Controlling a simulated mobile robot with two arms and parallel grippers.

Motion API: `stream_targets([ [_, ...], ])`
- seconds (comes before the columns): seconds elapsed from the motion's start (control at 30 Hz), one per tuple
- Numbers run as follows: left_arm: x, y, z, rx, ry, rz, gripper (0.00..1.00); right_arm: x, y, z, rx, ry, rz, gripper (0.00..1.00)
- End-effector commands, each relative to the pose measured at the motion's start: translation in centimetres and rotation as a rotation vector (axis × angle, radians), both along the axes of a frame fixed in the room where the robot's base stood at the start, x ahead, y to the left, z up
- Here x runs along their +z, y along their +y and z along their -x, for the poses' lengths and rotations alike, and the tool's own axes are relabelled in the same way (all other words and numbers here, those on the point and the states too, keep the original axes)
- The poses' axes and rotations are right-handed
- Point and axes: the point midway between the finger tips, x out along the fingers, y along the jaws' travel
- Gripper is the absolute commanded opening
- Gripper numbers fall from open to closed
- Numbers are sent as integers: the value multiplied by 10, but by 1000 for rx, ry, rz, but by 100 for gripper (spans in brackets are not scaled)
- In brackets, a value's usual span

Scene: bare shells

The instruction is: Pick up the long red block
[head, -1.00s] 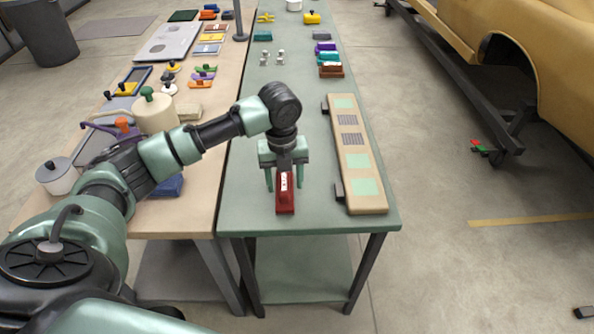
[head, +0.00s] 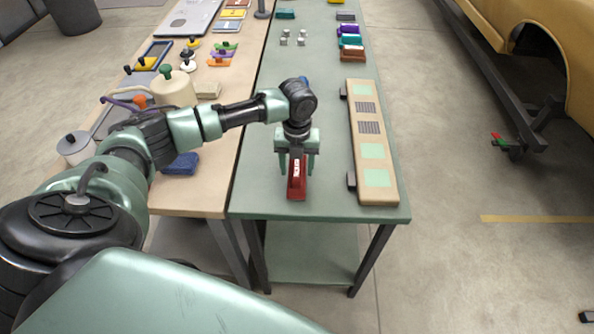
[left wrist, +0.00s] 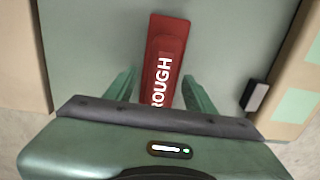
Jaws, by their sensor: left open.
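The long red block (head: 297,183) lies on the green table (head: 330,207) near its front edge, with a white label on top. In the left wrist view the red block (left wrist: 165,50) shows the white letters "ROUGH" and runs lengthwise between the fingers. My left gripper (head: 297,172) is above the block and points down at it. Its fingers are apart, one on each side, and in the left wrist view the open gripper (left wrist: 160,88) shows a gap to the block on both sides. My right gripper is not in view.
A long wooden board (head: 371,140) with green and grey patches lies right of the block. Small grey pieces (head: 293,38) and a stack of coloured blocks (head: 351,42) are farther back. A wooden table (head: 218,150) with pots and tools adjoins on the left.

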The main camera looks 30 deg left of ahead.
Motion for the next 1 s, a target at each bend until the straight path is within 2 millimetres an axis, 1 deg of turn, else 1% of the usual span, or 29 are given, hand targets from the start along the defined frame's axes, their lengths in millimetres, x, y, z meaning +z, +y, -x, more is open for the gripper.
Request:
stream_targets([
  [0.03, 0, 0, 0, 0, 0, 0, 55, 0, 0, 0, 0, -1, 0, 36],
  [0.07, 0, 0, 0, 0, 0, 0, 52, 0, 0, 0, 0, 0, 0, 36],
  [0.1, 0, 0, 0, 0, 0, 0, 41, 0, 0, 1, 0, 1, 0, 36],
  [0.17, 0, 0, 0, 0, 0, 0, 24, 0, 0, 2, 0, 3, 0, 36],
  [0.2, 0, 0, 0, 0, 0, 0, 13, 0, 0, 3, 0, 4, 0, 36],
  [0.23, 0, 0, 0, 1, 0, 0, 4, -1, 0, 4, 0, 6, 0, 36],
  [0.27, 0, 0, 0, 1, 0, 0, 0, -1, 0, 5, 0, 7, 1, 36],
  [0.57, 1, 0, 0, 1, -1, 0, 0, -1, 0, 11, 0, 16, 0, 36],
  [0.73, 10, 0, -1, 1, -4, 1, 0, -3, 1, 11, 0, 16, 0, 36],
  [0.87, 28, 1, -1, 1, -5, 0, 0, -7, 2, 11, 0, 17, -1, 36],
  [0.97, 49, 0, -2, 1, -7, 2, 0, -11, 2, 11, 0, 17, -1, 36],
  [1.0, 60, 0, -2, 0, -8, 1, 0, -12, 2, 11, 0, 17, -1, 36],
])
